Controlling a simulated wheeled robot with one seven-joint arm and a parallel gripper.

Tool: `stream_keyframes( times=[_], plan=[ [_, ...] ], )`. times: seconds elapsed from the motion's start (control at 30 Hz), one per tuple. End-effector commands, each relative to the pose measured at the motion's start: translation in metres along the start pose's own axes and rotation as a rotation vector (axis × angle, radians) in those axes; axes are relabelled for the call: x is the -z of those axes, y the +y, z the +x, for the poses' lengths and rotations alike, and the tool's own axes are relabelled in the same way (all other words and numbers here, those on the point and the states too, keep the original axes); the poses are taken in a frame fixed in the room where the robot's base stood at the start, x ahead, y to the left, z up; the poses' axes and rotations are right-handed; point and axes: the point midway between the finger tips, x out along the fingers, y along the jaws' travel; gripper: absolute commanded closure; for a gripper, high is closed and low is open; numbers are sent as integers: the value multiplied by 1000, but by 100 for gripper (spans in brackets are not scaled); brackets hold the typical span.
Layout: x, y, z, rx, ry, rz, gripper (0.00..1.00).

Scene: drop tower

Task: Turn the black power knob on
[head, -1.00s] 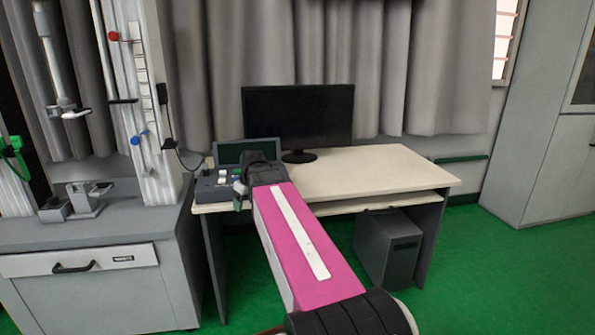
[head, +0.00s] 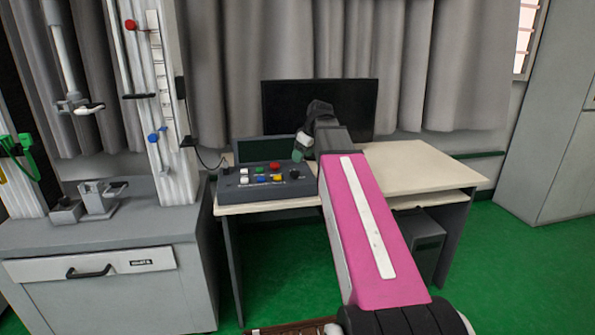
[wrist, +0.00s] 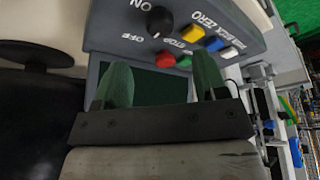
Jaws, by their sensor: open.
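The black power knob (wrist: 160,21) shows in the wrist view on a grey control box (wrist: 108,35), between the ON and OFF labels. In the head view the knob (head: 294,174) is at the right end of the control box (head: 250,191), on the desk's left part. My gripper (wrist: 162,68) is open and empty, its two green fingers apart. The knob lies beyond the fingertips in the wrist view, not between or touching them.
A red button (wrist: 166,59) and yellow, blue, white and green buttons sit near the knob. A dark screen (head: 264,150) stands behind the box. A monitor (head: 350,105) stands behind my arm. The desk's right part (head: 420,165) is clear.

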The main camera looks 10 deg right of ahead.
Motion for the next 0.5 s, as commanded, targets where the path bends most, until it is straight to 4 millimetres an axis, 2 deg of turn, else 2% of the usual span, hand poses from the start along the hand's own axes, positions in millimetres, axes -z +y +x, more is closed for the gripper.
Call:
stream_keyframes(
  times=[0.2,0.5],
  plan=[
    [0,0,36,1,-2,1,34],
    [0,0,72,0,-1,1,34]
  ],
)
